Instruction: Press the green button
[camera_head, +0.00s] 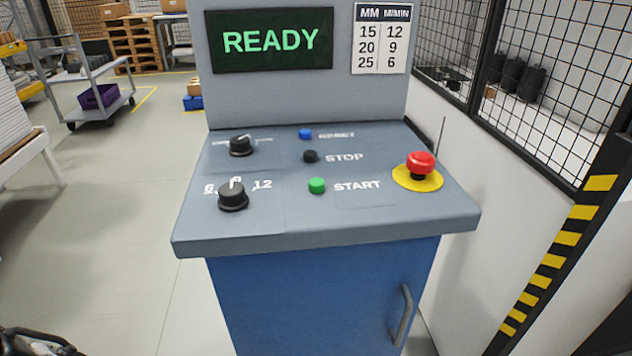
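The green button (317,186) sits on the sloped grey control panel (380,218), left of the white word START. It stands slightly proud of the panel. The black STOP button (310,156) and the blue RESET button (305,134) are above it. The display (272,40) behind the panel reads READY in green. My gripper does not show clearly; only a dark part at the bottom left corner is in view, and I cannot tell what it is.
A red mushroom button (420,162) on a yellow disc is right of the green button. Two black knobs, one upper (241,146) and one lower (233,197), are on the left. A mesh fence (560,90) stands right.

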